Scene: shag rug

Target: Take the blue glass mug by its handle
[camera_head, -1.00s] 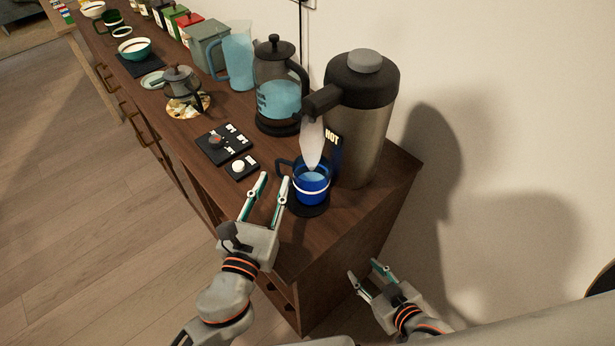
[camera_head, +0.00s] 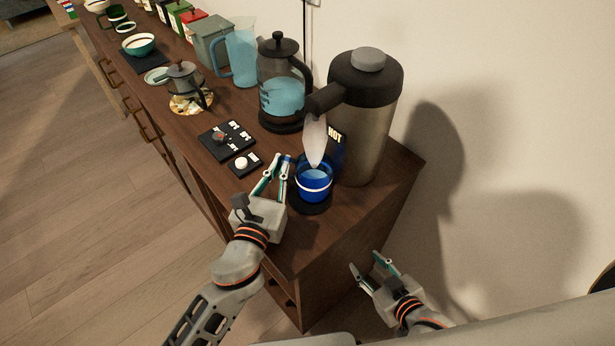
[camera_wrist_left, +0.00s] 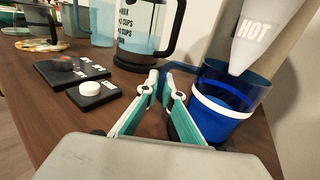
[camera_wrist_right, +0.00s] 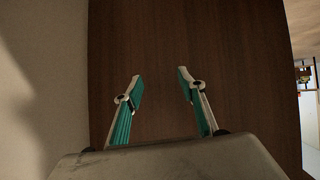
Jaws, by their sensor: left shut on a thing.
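The blue glass mug (camera_head: 314,186) with a white band stands upright on a dark round coaster (camera_head: 311,207) near the front end of the cabinet top. In the left wrist view the mug (camera_wrist_left: 226,103) is at the right, and its blue handle (camera_wrist_left: 178,78) reaches to my fingertips. My left gripper (camera_head: 280,166) is shut on the handle, which is mostly hidden by the fingers. My left gripper also shows in the left wrist view (camera_wrist_left: 162,82). My right gripper (camera_head: 372,272) is open and empty beside the cabinet's end; it also shows in the right wrist view (camera_wrist_right: 160,85).
A tall steel dispenser (camera_head: 368,125) with a black spout and a pale "HOT" tag (camera_head: 314,141) stands close behind the mug. A French press (camera_head: 282,95) is farther back. Two black control pads (camera_head: 227,139) lie left of the mug. The wall is close on the right.

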